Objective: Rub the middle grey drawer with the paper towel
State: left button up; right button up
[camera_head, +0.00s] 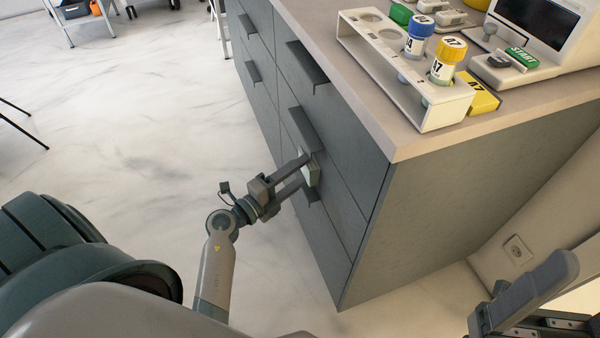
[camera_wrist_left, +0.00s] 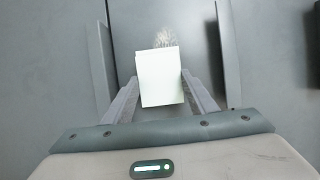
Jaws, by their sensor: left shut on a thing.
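The grey drawers form the front of a cabinet; the middle grey drawer (camera_head: 335,160) has a dark bar handle (camera_head: 303,130) along its upper edge. My left gripper (camera_head: 303,169) is shut on the paper towel (camera_head: 311,172), a small pale folded pad, held at the drawer front just below that handle. In the left wrist view the paper towel (camera_wrist_left: 160,78) sits between the two fingers, with a pale smudge (camera_wrist_left: 164,40) on the grey front just beyond it. Whether the towel touches the front is unclear. Part of my right gripper (camera_head: 530,295) shows at lower right; its jaw opening is unclear.
Handles of the neighbouring drawers stand out above (camera_head: 307,65) and below the towel. The countertop (camera_head: 335,40) holds a white tube rack (camera_head: 400,75) with capped tubes, a yellow box (camera_head: 482,98) and a device (camera_head: 540,35). The floor at left is largely clear.

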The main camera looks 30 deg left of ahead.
pick_arm(q)
jog(key=shift+w+a+p, duration=0.45)
jog(key=shift+w+a, duration=0.8)
jog(key=shift+a, duration=0.25)
jog(key=shift+a, duration=0.15)
jog(key=w+a, duration=0.2)
jog(key=shift+w+a+p, duration=0.3)
jog(key=shift+w+a, duration=0.05)
jog(key=shift+s+a, duration=0.95)
jog(key=shift+s, duration=0.2)
jog(key=shift+s+a, duration=0.95)
jog(key=shift+s, duration=0.2)
